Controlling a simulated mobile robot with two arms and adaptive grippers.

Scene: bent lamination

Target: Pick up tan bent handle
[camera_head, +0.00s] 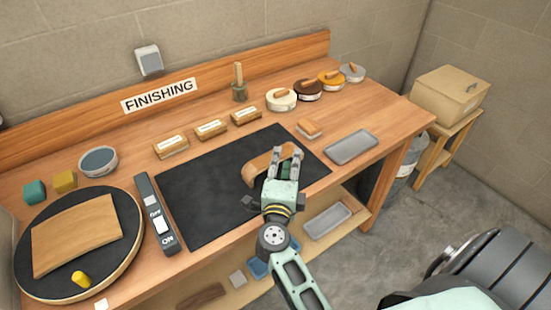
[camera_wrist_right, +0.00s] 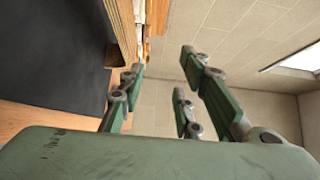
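The tan bent handle (camera_head: 258,167) is a curved wooden strip on the black mat (camera_head: 205,205) in the head view, near the mat's right part. My right gripper (camera_head: 284,153) overlaps the handle's right part in that view, its fingers pointing away toward the back of the bench. In the right wrist view the gripper (camera_wrist_right: 160,80) has its fingers spread apart with nothing visible between them. My left gripper is not in view.
A grey tray (camera_head: 352,147) and a sanding block (camera_head: 309,128) lie right of the mat. Several labelled blocks (camera_head: 210,129) and finish tins (camera_head: 282,99) stand behind it. A switch box (camera_head: 155,215) and a round turntable (camera_head: 128,228) with a wooden panel are left.

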